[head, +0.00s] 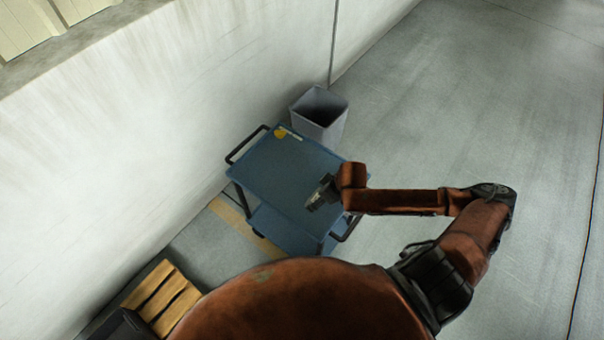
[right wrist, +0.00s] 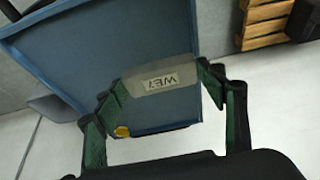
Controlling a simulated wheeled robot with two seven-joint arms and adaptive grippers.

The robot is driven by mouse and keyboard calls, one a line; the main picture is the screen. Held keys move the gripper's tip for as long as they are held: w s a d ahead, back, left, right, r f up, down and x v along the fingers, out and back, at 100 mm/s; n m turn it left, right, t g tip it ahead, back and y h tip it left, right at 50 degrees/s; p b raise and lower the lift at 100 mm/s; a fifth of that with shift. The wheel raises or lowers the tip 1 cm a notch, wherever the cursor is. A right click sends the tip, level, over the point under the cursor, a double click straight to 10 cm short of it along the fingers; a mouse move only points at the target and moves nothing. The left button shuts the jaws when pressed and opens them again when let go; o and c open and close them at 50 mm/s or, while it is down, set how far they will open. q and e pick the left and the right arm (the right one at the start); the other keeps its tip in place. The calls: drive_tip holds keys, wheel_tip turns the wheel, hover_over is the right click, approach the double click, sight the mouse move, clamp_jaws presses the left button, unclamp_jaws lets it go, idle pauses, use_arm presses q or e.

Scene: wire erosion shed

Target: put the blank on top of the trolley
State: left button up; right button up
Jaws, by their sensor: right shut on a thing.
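The blank (right wrist: 158,77) is a grey block with a white label reading "WE7" in the right wrist view. My right gripper (head: 318,198) is shut on it, with one green-lined finger at each end of the block. The trolley (head: 284,172) is blue with a flat top, a lower shelf and dark handles at its ends. In the head view the right gripper is over the near right part of the trolley top. The trolley top also fills much of the right wrist view (right wrist: 95,55) behind the blank. I cannot tell the gap between blank and top. My left gripper is not in view.
A yellow item (head: 280,133) lies at the trolley top's far end. A grey bin (head: 320,115) stands just beyond the trolley. A white wall (head: 130,130) runs along the left. A wooden pallet (head: 160,295) is at the lower left. The floor to the right is clear.

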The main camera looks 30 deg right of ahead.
drive_tip(key=w+d+f, duration=0.4)
drive_tip(key=w, duration=0.3)
drive_tip(key=b, duration=0.2)
approach(314, 185)
drive_tip(key=shift+w+a+f, duration=0.6)
drive_tip(key=shift+w+a, duration=0.2)
drive_tip(key=shift+a, duration=0.05)
drive_tip(key=shift+w+d+f, duration=0.25)
drive_tip(key=shift+w+f, duration=0.15)
drive_tip(key=shift+f, duration=1.65)
drive_tip(key=shift+f, duration=0.1)
drive_tip(key=o, duration=1.6)
drive_tip(key=shift+f, duration=0.1)
drive_tip(key=p+v, duration=0.1)
drive_tip(key=v, duration=1.1)
